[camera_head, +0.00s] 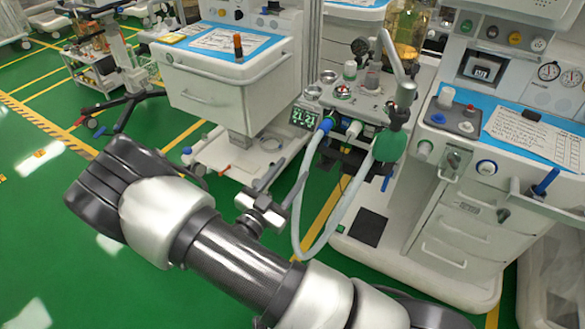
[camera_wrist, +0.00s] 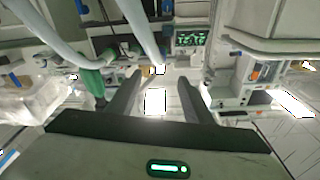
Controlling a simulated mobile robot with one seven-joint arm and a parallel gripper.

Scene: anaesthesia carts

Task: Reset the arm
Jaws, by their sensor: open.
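My gripper (camera_wrist: 157,92) is open in the wrist view, with its two dark fingers apart and nothing between them. Its palm fills the bottom of that view, with a small green-lit indicator on it. In the head view, my arm stretches across the lower part of the picture, bent at a dark joint on the left. A grey-white piece just beyond the arm there looks like my gripper, but its fingers are hard to make out.
An anaesthesia machine stands at right with a pale hose (camera_head: 300,212), green bag (camera_head: 389,145) and small display (camera_head: 303,117). The hose passes close beyond my arm. A white cart (camera_head: 222,88) stands behind. Green floor (camera_head: 50,240) is open at left.

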